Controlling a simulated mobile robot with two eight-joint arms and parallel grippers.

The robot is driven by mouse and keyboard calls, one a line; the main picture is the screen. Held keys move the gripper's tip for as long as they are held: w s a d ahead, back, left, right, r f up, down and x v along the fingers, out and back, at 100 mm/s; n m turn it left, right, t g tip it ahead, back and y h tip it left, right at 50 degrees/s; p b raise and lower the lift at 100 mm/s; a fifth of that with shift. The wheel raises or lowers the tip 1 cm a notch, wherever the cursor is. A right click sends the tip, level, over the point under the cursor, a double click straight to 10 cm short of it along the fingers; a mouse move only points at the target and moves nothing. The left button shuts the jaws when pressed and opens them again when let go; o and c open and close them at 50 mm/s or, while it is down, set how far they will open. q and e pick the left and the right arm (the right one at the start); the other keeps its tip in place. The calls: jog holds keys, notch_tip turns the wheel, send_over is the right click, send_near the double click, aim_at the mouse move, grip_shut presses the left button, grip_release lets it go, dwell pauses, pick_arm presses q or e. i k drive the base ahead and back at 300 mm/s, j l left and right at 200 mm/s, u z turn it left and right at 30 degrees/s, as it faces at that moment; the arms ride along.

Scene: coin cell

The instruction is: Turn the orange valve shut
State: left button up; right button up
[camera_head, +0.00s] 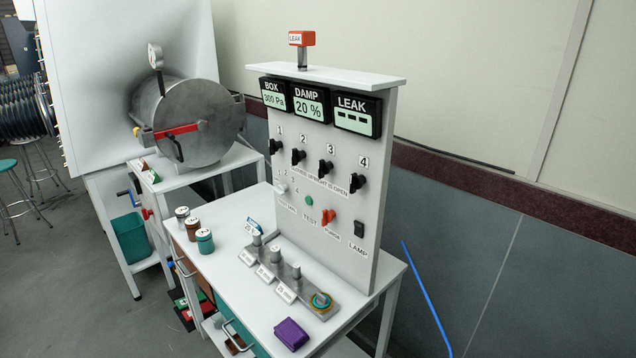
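The orange valve (328,217) is a small knob on the lower right part of the upright white panel (349,240). A label below it seems to read PURGE. Its handle looks tilted, but it is too small to tell its exact angle. Four black numbered valves, including valve 3 (325,168) and valve 4 (357,182), sit in a row above it. Small print under that row seems to say that upright is open. Neither of my grippers is in view.
Displays above read BOX 300 Pa (274,95), DAMP 20 % (309,104) and LEAK dashes (357,115). A purple block (291,334) and a metal post rack (318,309) stand on the white bench before the panel. A steel drum (205,125) stands behind left.

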aim_at(327, 216)
jog(key=i+j+u, duration=0.25)
jog(key=i+j, duration=0.15)
jog(key=i+j+u, duration=0.3)
jog(key=i+j, duration=0.15)
jog(key=j, duration=0.1)
